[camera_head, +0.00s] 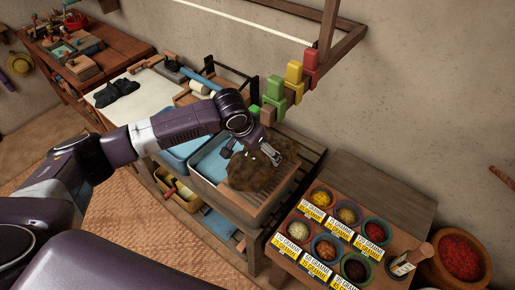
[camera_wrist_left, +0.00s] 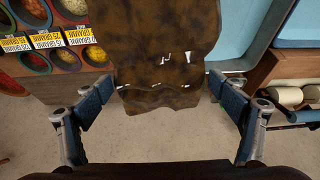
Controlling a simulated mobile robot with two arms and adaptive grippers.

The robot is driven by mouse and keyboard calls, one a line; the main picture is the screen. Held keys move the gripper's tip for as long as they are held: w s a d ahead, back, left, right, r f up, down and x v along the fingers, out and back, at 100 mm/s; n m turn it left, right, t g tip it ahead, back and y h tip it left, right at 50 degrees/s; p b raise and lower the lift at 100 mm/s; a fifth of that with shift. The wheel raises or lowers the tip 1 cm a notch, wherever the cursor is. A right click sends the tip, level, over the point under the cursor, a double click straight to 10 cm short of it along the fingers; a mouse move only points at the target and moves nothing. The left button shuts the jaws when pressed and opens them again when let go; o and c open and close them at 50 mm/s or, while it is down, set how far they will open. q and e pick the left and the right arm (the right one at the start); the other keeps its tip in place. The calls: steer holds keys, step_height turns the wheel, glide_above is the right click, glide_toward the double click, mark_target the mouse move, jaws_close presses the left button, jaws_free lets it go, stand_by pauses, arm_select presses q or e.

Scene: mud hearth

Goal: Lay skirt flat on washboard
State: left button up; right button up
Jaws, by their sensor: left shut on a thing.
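The skirt (camera_head: 258,172) is a mottled brown cloth lying over the right part of a grey basin in the head view. It covers most of what seems to be the wooden washboard (camera_head: 268,208), of which only a strip shows. My left gripper (camera_head: 268,152) is at the skirt's upper side, shut on it. In the left wrist view the skirt (camera_wrist_left: 165,75) hangs between the two fingers of my left gripper (camera_wrist_left: 163,105), with small pale marks on it. My right gripper is not in view.
The grey basin (camera_head: 205,190) holds blue water at its left. A tray of several spice bowls with labels (camera_head: 323,248) stands to the right. Dark cloth (camera_head: 117,90) lies on a pale surface at left.

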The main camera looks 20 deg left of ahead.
mark_target(258, 157)
arm_select(q)
steer(key=shift+w+d+f+b, duration=0.1)
steer(key=shift+d+f+b, duration=0.05)
steer(key=shift+f+b, duration=1.2)
steer(key=shift+b, duration=0.05)
steer(key=shift+f+b, duration=0.75)
steer(key=shift+b, duration=0.1)
steer(key=shift+f, duration=1.75)
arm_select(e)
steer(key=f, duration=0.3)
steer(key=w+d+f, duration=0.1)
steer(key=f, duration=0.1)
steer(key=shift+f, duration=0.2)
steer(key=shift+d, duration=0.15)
